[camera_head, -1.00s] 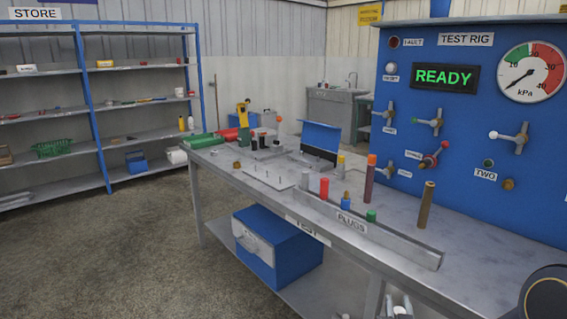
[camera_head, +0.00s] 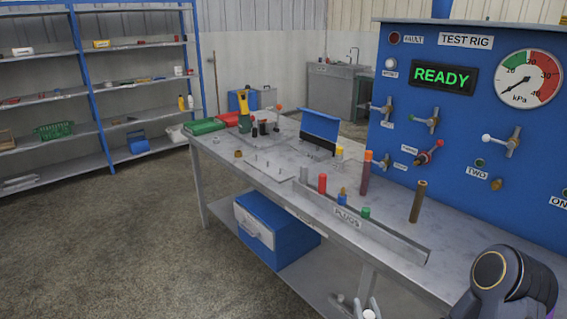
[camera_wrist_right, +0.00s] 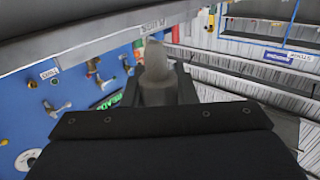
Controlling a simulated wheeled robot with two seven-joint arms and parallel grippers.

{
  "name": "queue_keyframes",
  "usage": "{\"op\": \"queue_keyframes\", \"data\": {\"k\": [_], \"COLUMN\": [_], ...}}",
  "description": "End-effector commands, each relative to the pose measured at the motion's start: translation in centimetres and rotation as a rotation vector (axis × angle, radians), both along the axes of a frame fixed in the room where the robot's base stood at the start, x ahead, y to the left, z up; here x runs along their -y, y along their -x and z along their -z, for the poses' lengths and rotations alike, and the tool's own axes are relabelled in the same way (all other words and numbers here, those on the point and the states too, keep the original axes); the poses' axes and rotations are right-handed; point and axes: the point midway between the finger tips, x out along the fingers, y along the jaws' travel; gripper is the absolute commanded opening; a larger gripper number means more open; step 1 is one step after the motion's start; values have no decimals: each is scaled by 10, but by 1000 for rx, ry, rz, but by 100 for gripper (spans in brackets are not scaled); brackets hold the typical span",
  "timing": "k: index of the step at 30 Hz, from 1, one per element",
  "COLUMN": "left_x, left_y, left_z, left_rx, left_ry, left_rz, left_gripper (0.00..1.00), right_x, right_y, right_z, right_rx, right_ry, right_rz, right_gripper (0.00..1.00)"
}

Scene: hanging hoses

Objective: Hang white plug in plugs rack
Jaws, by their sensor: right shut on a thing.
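The plugs rack (camera_head: 405,246) is a long grey rail along the front edge of the bench, labelled PLUGS. Red (camera_head: 322,184), blue (camera_head: 342,199) and green (camera_head: 365,213) plugs stand along it, with a pale grey one (camera_head: 304,174) at its left end. My right gripper (camera_head: 366,305) is at the bottom edge of the head view, below and in front of the rack. It is shut on the white plug (camera_head: 368,314), mostly cut off there. In the right wrist view the plug (camera_wrist_right: 156,62) looks pale grey and points away from the dark gripper. My left gripper is not in view.
The blue test rig panel (camera_head: 400,130) stands behind the bench. A brown tube (camera_head: 418,202) and a dark red, orange-topped tube (camera_head: 366,175) stand upright behind the rack. A blue box (camera_head: 290,247) sits on the lower shelf. The floor at left is clear.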

Motion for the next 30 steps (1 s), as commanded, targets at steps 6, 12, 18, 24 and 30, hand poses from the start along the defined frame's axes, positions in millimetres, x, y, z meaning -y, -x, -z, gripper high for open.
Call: {"op": "queue_keyframes", "data": {"k": [6, 12, 18, 24, 30], "left_x": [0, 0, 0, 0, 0], "left_y": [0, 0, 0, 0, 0], "left_z": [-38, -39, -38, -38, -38], "left_rx": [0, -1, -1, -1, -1], "left_ry": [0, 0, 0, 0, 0], "left_rz": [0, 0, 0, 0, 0], "left_gripper": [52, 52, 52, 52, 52], "right_x": [2, 2, 2, 3, 1], "right_y": [-4, 8, 29, 36, 35], "right_z": [-29, -4, 19, 23, 21], "right_rx": [3, -23, -15, 3, 8], "right_ry": [-3, 2, -3, -7, -2], "right_rz": [7, -3, -2, 13, 7], "right_gripper": [4, 4, 4, 4, 4]}}
